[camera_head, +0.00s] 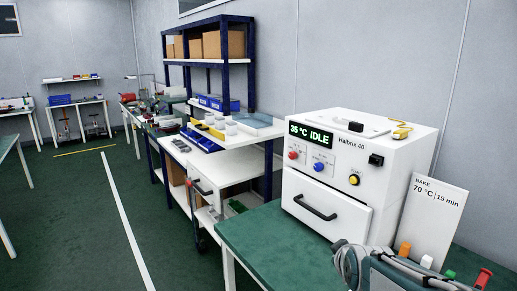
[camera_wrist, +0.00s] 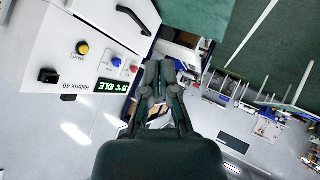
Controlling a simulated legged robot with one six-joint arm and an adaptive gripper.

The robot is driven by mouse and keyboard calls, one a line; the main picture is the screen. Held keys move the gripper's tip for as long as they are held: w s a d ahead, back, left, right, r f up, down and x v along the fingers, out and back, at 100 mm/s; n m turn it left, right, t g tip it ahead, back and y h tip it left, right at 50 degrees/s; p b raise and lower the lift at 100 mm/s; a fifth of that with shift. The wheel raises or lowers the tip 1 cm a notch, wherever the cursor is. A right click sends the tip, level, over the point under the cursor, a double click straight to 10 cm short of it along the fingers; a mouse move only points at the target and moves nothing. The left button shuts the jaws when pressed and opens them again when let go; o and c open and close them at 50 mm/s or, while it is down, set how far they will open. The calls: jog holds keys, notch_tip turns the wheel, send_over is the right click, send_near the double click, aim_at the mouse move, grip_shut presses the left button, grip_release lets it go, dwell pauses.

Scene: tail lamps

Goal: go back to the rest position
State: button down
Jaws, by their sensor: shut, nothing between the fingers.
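My gripper (camera_wrist: 158,72) is shut with nothing between its fingers. In the wrist view its dark fingers meet in the upper middle, in front of the room beyond. The white oven (camera_wrist: 75,50) is to the left of the fingers there, turned on its side, apart from them. In the head view, parts of my arm show at the lower right in front of the oven (camera_head: 340,180); the fingers cannot be made out there. The oven display (camera_head: 311,134) reads "35 °C IDLE" and its drawer (camera_head: 327,208) is closed.
The oven stands on a green-topped table (camera_head: 262,245). A sign (camera_head: 436,215) reading "BAKE 70 °C 15 min" stands at its right, near small coloured parts. A shelf bench (camera_head: 212,170) with boxes and bins stands behind. Open green floor (camera_head: 75,220) lies at the left.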

jog(key=s+a+m+g, duration=0.3)
jog(key=s+m, duration=0.3)
jog(key=s, duration=1.6)
jog(key=shift+r+g+y, duration=0.35)
jog(key=shift+g+y, duration=0.05)
jog(key=shift+g, duration=0.5)
jog(key=shift+a, duration=0.1)
